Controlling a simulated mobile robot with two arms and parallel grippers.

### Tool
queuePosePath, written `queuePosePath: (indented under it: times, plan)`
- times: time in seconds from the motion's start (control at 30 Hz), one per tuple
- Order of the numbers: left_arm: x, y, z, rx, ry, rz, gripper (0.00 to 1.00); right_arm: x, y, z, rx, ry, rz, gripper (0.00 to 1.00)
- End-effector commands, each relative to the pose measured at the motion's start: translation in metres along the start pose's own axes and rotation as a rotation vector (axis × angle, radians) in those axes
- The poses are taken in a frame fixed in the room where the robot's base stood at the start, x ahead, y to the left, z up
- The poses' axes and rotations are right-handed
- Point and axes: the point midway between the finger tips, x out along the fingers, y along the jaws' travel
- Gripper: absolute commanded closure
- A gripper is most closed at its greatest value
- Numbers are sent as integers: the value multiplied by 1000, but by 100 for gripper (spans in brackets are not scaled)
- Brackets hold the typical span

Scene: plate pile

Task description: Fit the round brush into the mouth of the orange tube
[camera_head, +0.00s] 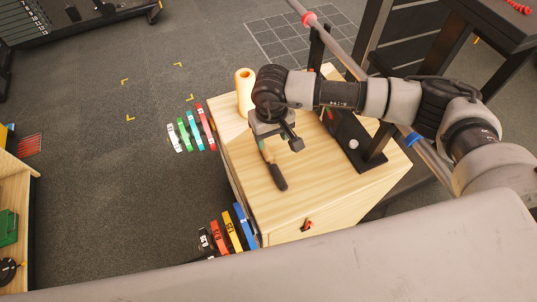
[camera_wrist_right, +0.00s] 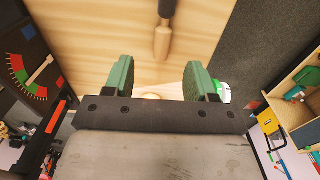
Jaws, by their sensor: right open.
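The orange tube (camera_head: 245,92) stands upright on the wooden cabinet top, just left of my right wrist; its open mouth faces up. The round brush (camera_head: 277,177) appears to be the tool lying on the cabinet top, with a dark end toward the front. In the right wrist view its pale wooden handle (camera_wrist_right: 162,40) points toward my fingers. My right gripper (camera_head: 266,144) is above the handle end and partly hides it. In the right wrist view my right gripper (camera_wrist_right: 160,72) is open, with green fingers apart and nothing held between them. My left gripper is not in view.
A black stand (camera_head: 350,140) on the cabinet's right side carries a long bar (camera_head: 340,48). Coloured plates (camera_head: 205,126) stand left of the cabinet, more (camera_head: 233,230) at its front left. The front cabinet top (camera_head: 315,185) is clear.

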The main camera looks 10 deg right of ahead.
Motion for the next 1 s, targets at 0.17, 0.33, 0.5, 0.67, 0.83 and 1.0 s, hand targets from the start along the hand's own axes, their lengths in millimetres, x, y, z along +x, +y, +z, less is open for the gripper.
queuePosePath:
  times: [0.17,0.33,0.5,0.67,0.83,1.0]
  plan:
    - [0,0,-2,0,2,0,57,30,-2,0,2,-4,-4,44]
    - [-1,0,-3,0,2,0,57,44,-2,0,4,-3,-6,44]
    - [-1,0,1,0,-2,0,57,64,-5,-2,5,-6,-6,44]
    - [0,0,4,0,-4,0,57,87,-6,-4,5,-4,-7,44]
    - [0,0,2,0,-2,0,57,95,-5,-4,5,-2,-6,44]
    - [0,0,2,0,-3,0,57,95,-5,-4,5,-2,-6,44]
